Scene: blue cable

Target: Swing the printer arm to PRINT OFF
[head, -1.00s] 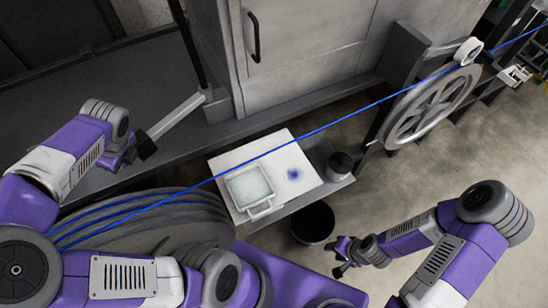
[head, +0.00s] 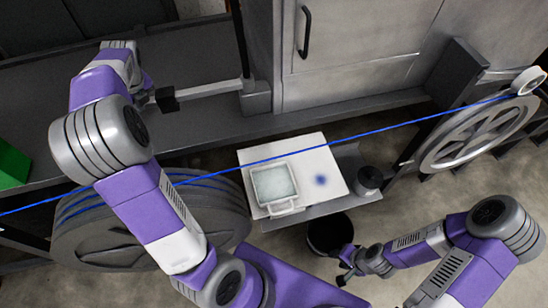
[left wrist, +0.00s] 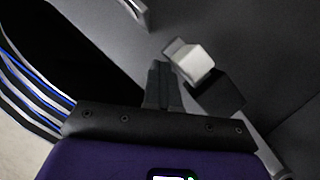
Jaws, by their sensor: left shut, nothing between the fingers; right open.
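The printer arm (head: 212,90) is a light grey bar with a black block at its free end. It runs left from an upright post (head: 240,45) on the dark bench, roughly along the bench. My left gripper (head: 149,99) is shut and empty, close beside the black end; contact cannot be told. In the left wrist view its fingers (left wrist: 162,85) are together, just left of the black block (left wrist: 222,93) and a white block (left wrist: 190,60). No PRINT OFF marking is readable. My right gripper (head: 341,267) is open and empty, low by the dark bin.
A blue cable (head: 400,122) crosses from the lower left to the wheel (head: 480,135) at right, passing over a large reel (head: 85,235). A white board (head: 325,160) holds a square tray (head: 275,184). A dark bin (head: 328,235) stands below. A grey cabinet (head: 360,50) stands behind.

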